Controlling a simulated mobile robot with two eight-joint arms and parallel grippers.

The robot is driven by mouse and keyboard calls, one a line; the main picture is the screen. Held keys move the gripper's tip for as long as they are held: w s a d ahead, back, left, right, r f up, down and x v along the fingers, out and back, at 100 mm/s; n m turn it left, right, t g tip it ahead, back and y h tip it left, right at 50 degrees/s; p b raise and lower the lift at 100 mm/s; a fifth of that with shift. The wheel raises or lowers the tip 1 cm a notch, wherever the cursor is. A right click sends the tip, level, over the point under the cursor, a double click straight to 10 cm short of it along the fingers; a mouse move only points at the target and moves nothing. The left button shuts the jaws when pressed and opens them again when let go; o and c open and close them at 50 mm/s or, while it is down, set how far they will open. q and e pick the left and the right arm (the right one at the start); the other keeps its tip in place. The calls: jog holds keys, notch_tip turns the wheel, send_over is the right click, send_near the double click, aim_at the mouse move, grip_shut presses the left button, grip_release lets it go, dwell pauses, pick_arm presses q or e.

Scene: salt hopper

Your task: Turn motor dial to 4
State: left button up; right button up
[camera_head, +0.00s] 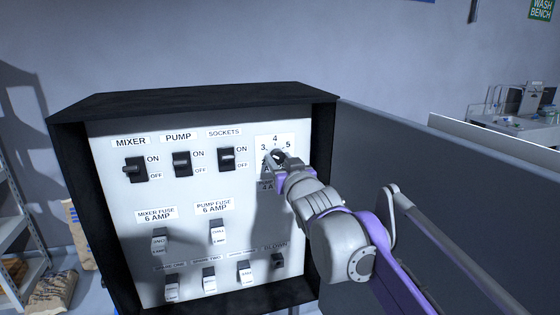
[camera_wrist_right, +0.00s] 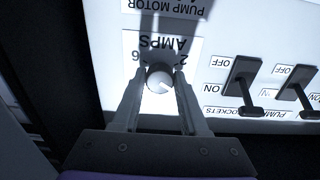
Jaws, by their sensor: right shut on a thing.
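My left gripper is not in view.
The white panel (camera_head: 125,225) sits in a black box frame (camera_head: 200,98). Left of the dial are the mixer (camera_head: 135,170), pump (camera_head: 182,164) and sockets (camera_head: 227,159) switches. Several fuses are below. A dark grey partition (camera_head: 390,150) stands right of the box.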

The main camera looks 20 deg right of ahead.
grip_shut()
jog(key=shift+m, duration=0.3)
jog(key=m, duration=0.5)
jog(key=shift+m, duration=0.3)
jog(key=m, duration=0.5)
jog(key=shift+b, duration=0.35)
jog(key=shift+m, duration=0.4)
jog(key=o, duration=0.9)
grip_release()
jog(key=shift+o, duration=0.2)
